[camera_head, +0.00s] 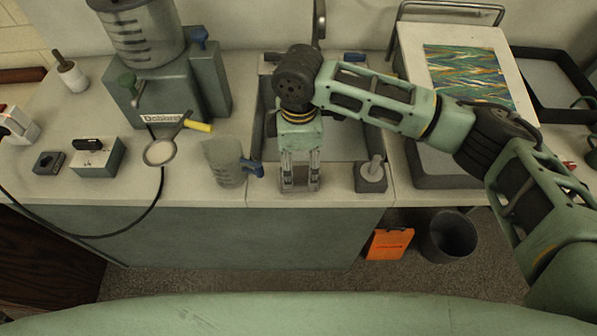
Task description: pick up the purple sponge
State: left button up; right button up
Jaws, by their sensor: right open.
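I cannot make out a purple sponge anywhere in the camera_head view. My right arm reaches in from the right, and my right gripper (299,188) points down at the front edge of the counter. It is open, and I see nothing held between its fingers. The arm and gripper hide part of the grey sink basin (345,140) behind them. My left gripper is not in view.
A clear measuring jug (224,163) stands close left of the gripper, and a small grey block with a white knob (372,175) close right. A strainer (160,152) lies farther left. A marbled sheet (466,75) is at back right; a bin (449,237) stands on the floor.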

aim_at(298, 175)
jog(key=shift+s+f+p, duration=0.25)
jog(key=shift+f+p, duration=0.05)
jog(key=shift+f, duration=0.15)
jog(key=shift+s+f+p, duration=0.2)
jog(key=shift+f+p, duration=0.1)
jog(key=shift+f, duration=0.15)
jog(key=f, duration=0.3)
jog(key=shift+w+p, duration=0.2)
jog(key=shift+p, duration=0.15)
jog(key=shift+f, duration=0.4)
jog(key=shift+c, duration=0.9)
jog(key=c, duration=0.4)
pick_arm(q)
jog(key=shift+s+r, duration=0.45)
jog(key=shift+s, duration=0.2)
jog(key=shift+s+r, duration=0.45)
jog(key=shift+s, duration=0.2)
pick_arm(e)
jog(key=shift+c, duration=1.3)
